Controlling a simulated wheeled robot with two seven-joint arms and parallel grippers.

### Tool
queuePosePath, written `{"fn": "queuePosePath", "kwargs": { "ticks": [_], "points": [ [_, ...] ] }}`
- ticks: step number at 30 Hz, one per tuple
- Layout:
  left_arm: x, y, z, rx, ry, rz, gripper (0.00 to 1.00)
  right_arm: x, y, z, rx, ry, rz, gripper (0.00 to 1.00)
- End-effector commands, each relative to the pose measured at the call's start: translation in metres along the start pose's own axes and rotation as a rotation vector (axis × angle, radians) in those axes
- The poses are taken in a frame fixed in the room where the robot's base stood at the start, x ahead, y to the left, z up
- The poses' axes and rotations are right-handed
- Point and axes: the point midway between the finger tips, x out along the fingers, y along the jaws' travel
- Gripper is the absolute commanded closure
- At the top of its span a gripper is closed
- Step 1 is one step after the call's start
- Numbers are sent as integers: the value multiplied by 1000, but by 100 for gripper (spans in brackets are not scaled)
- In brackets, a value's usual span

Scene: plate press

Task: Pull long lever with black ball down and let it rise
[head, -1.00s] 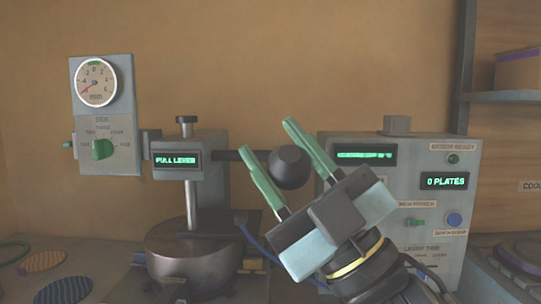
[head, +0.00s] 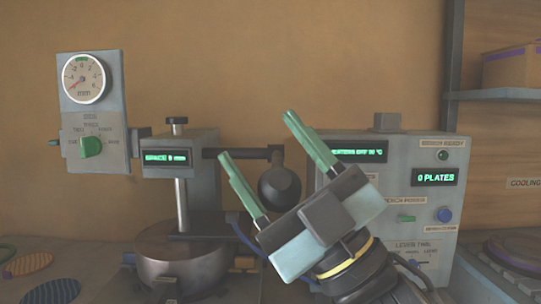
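The lever is a dark arm (head: 243,153) reaching right from the grey press head (head: 196,180), with a black ball (head: 280,187) hanging at its end. My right gripper (head: 259,138) comes in from the lower right with its green fingers spread apart, one on either side of the ball in the head view. The ball looks to be between or just behind the fingers; contact cannot be told. The fingers are not closed on it. The press display (head: 166,158) shows small green text, hard to read. My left gripper is not in view.
A dial gauge (head: 83,78) and a green knob (head: 90,147) sit on the panel at left. A grey control box (head: 440,220) reading "0 PLATES" stands close behind my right gripper. Patterned discs (head: 28,264) lie at lower left.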

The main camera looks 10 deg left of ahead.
Motion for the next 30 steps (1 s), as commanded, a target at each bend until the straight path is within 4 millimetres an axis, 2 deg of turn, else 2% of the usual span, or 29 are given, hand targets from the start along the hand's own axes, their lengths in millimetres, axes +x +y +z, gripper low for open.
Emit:
{"fn": "queuePosePath", "kwargs": {
  "ticks": [10, 14, 17, 23, 30],
  "points": [
    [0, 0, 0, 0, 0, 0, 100, -1, 0, 0, 1, 0, -1, 40],
    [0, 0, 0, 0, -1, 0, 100, -8, -1, 1, 2, -3, -1, 40],
    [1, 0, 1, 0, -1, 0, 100, -22, -1, 2, 3, -5, -1, 40],
    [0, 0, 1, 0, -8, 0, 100, -63, -1, 2, 2, -7, -1, 40],
    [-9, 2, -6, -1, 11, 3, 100, -107, -1, 1, 3, -5, -1, 40]
  ]
}}
